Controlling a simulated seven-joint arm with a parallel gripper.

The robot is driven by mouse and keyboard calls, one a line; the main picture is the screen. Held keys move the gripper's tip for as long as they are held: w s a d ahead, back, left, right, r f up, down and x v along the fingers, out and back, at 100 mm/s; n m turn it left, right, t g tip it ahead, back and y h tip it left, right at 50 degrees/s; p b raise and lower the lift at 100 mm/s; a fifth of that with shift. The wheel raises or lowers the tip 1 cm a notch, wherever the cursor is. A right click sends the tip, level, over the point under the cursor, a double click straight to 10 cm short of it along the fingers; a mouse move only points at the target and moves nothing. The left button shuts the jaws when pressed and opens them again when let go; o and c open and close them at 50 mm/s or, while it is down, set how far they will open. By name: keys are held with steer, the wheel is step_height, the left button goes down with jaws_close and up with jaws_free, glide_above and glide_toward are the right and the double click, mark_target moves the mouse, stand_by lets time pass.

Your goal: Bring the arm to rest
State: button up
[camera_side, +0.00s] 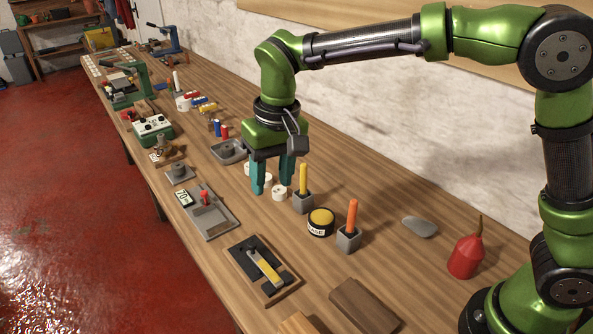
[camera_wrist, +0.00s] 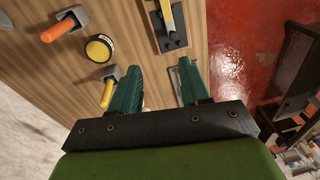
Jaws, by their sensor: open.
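My gripper (camera_side: 272,175) hangs above the wooden workbench (camera_side: 300,232) with its two teal fingers pointing down and apart. It is open with nothing between the fingers. The wrist view also shows my gripper (camera_wrist: 159,92) open over the bench. In the side view, a yellow-handled tool in a grey block (camera_side: 303,193) stands just right of the fingers. Small white rolls (camera_side: 279,192) are close behind and beside the fingertips. I cannot tell the exact gap between fingertips and bench.
A black tin with a yellow lid (camera_side: 321,222), an orange-handled tool in a block (camera_side: 349,228), a red oil can (camera_side: 466,256) and a grey rounded object (camera_side: 420,227) stand to the right.

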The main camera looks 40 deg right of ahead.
steer(key=s+d+r+m+t, duration=0.1)
steer(key=s+d+r+t, duration=0.1)
steer(key=s+d, duration=0.6)
steer(key=s+d+r+m+t+y, duration=0.1)
steer(key=s+d+t, duration=0.3)
steer(key=s+d, duration=0.5)
steer(key=shift+s+d+r+m, duration=0.15)
steer(key=shift+d+r+m, duration=0.25)
steer(key=shift+d, duration=0.2)
